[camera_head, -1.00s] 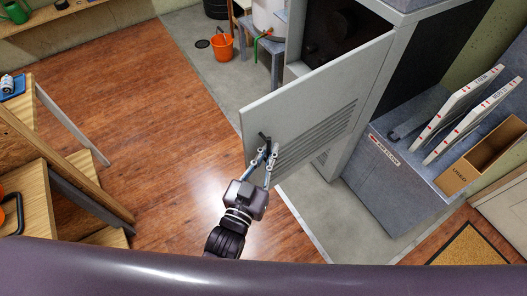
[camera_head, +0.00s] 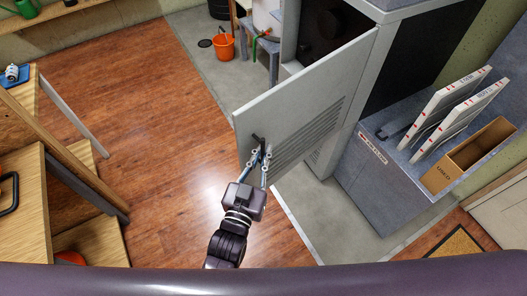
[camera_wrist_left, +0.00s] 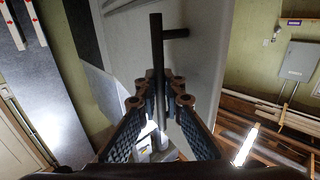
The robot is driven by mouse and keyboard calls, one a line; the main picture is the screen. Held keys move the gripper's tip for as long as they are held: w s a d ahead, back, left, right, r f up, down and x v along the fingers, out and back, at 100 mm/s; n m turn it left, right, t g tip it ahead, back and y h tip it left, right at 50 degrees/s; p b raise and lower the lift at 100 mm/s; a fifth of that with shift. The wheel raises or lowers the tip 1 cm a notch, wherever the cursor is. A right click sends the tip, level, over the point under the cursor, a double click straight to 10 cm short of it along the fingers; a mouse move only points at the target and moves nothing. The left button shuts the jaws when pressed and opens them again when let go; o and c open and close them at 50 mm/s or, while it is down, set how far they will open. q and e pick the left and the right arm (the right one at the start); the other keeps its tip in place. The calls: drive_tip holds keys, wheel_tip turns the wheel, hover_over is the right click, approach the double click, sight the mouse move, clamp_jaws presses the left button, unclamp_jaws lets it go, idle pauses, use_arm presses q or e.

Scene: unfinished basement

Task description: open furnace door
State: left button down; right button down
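The grey furnace door (camera_head: 300,92) with its louvred vents stands swung out from the furnace (camera_head: 345,125), and the dark furnace interior (camera_head: 330,30) shows behind it. The door's black bar handle (camera_head: 257,140) is near its free edge. My left gripper (camera_head: 259,156) is at this handle, its fingers on either side of the bar. In the left wrist view the handle (camera_wrist_left: 157,45) runs down between the fingertips (camera_wrist_left: 160,85), which are closed in on it; the exact contact is partly hidden. My right gripper is in neither view.
A grey duct box (camera_head: 385,190) right of the furnace carries white filters (camera_head: 445,105) and a cardboard box (camera_head: 470,160). Wooden furniture (camera_head: 25,190) stands at the left. An orange bucket (camera_head: 223,46) is at the back. The wood floor left of the door is clear.

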use_arm(q)
drive_tip(key=c, duration=2.1)
unclamp_jaws()
drive_tip(key=shift+s+a, duration=0.1)
drive_tip(key=v, duration=1.2)
drive_tip(key=shift+f, duration=0.1)
drive_tip(key=s+a+f+g+y, duration=0.1)
drive_tip(key=s+a+f+g, duration=0.15)
drive_tip(key=f, duration=0.85)
drive_tip(key=s+a+f+g+y, duration=0.1)
drive_tip(key=s+f+g, duration=0.2)
drive_tip(key=f, duration=0.8)
drive_tip(key=s+a+f+g, duration=0.2)
drive_tip(key=s+f+g, duration=0.1)
drive_tip(key=f, duration=0.8)
drive_tip(key=s+a+f+g+y, duration=0.1)
drive_tip(key=s+a+f+g, duration=0.1)
drive_tip(key=s+a+f, duration=0.3)
drive_tip(key=s+a+f+n+g+y, duration=0.1)
drive_tip(key=s+a+f+g, duration=0.2)
drive_tip(key=s+a+f, duration=0.2)
drive_tip(key=s+a+f+g+y, duration=0.1)
drive_tip(key=s+a+f, duration=0.4)
drive_tip(key=s, duration=0.5)
wheel_tip(320, 180, down, 2)
drive_tip(key=shift+s+f+g+y, duration=0.15)
drive_tip(key=shift+g+y, duration=0.25)
drive_tip(key=shift+g, duration=0.35)
